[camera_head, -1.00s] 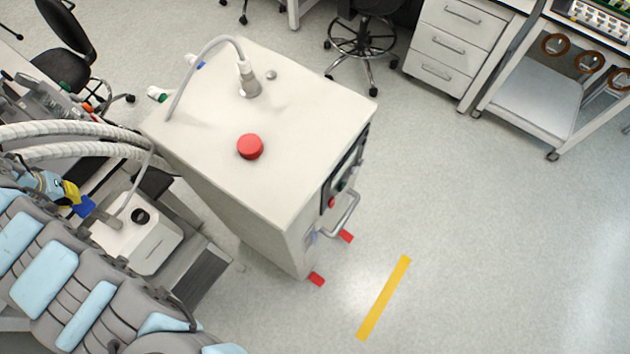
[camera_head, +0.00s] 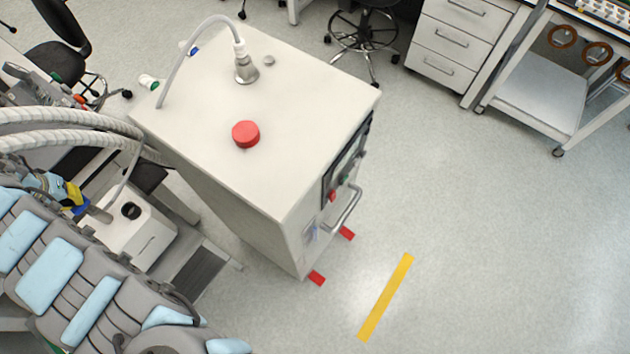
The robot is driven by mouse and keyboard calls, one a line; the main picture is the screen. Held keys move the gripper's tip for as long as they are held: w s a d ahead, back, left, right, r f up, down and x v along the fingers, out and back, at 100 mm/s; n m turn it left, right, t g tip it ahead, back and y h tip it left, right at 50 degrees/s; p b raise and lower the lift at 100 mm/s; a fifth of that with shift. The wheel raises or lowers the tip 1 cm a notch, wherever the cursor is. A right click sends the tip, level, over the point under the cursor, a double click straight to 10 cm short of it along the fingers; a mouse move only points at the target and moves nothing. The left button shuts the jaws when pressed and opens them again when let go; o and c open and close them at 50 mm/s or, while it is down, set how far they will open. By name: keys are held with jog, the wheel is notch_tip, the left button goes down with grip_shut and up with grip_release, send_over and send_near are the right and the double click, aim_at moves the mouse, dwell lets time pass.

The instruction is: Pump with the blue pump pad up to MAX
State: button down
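A small dark blue part (camera_head: 82,209) shows at the left, beside a yellow part (camera_head: 74,193) and close to a white box (camera_head: 136,226) with a black round knob (camera_head: 130,211). It is partly hidden, and I cannot tell whether it is the pump pad. No MAX mark or gauge reading can be made out. My segmented arm, grey with light blue panels, fills the lower left. I cannot make out my gripper's fingers.
A tall white cabinet (camera_head: 250,185) stands in the middle, with a red button (camera_head: 246,134) and a hose fitting (camera_head: 245,68) on top and a handle (camera_head: 347,210) on its side. Ribbed hoses (camera_head: 75,128) run at the left. The floor at the right is clear around a yellow strip (camera_head: 386,298).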

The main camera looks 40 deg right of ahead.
jog(key=shift+f+b, duration=1.25)
jog(key=shift+f, duration=0.35)
notch_tip(320, 180, up, 8)
jog(key=p, duration=0.6)
jog(key=shift+r+p, duration=0.25)
jog(key=shift+p, duration=0.05)
jog(key=shift+r, duration=0.35)
notch_tip(320, 180, up, 6)
jog(key=p, duration=0.1)
jog(key=shift+w+f, duration=0.1)
